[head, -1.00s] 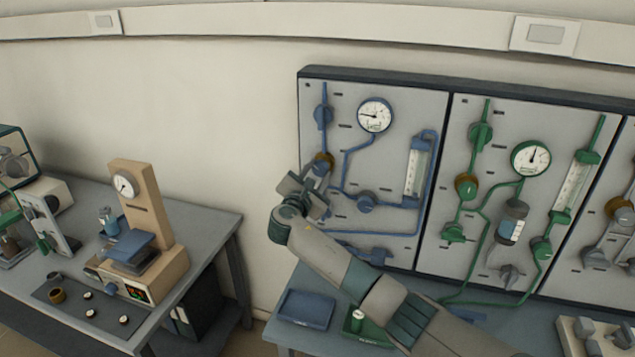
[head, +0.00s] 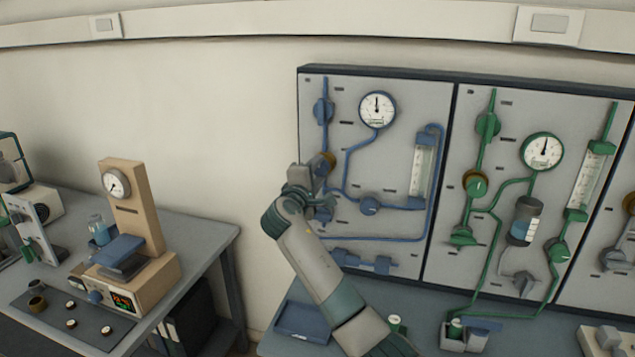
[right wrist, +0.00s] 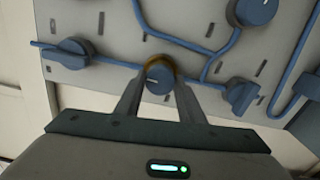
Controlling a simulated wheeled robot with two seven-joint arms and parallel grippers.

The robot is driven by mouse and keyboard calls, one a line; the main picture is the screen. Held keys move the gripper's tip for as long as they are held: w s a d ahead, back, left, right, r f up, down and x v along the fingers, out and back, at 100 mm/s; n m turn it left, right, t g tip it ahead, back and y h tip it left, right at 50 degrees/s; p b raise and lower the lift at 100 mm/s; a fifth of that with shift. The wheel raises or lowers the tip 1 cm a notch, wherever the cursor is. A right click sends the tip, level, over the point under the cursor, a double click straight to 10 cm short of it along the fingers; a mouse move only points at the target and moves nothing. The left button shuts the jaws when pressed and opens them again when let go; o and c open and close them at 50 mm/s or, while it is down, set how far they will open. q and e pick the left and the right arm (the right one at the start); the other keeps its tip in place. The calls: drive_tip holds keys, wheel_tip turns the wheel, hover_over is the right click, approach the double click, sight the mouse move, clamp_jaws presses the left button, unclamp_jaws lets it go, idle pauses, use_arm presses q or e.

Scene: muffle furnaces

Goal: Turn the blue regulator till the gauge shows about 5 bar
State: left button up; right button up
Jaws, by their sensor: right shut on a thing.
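The blue regulator, a blue knob with a brass-coloured collar, is on the left panel; its collar (head: 328,161) shows beside my right gripper (head: 318,188) in the head view. In the right wrist view the regulator's knob (right wrist: 159,78) sits between the two fingertips of my right gripper (right wrist: 158,88), which is shut on it. A pale line marks the knob's face. The round white gauge (head: 377,110) is up and to the right of the regulator, in clear view. Its needle points about straight up; its numbers are too small to read. My left gripper is not in view.
Other blue knobs (head: 370,204) and pipes lie close by on the same panel (head: 400,150). A green-piped panel (head: 490,140) stands to the right. A blue tray (head: 304,318) lies on the bench below. A side table with a tan press (head: 135,215) stands at left.

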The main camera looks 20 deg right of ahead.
drive_tip(key=m+b, duration=0.2)
drive_tip(key=m, duration=0.1)
drive_tip(key=shift+f+b, duration=0.3)
drive_tip(key=shift+b, duration=0.1)
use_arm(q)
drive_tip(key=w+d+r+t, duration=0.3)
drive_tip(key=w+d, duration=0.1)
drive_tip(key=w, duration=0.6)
use_arm(e)
drive_tip(key=shift+m+b, duration=0.3)
drive_tip(key=m+b, duration=0.2)
drive_tip(key=shift+m, duration=0.4)
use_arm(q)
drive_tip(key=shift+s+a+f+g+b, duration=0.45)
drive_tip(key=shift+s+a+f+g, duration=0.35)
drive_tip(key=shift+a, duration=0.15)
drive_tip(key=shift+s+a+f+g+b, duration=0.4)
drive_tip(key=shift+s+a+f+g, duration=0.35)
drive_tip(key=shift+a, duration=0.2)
use_arm(e)
drive_tip(key=shift+r+m, duration=0.15)
drive_tip(key=shift+m, duration=0.65)
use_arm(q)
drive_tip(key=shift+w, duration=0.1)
use_arm(e)
drive_tip(key=o, duration=1)
drive_tip(key=shift+o, duration=0.2)
drive_tip(key=shift+r, duration=0.1)
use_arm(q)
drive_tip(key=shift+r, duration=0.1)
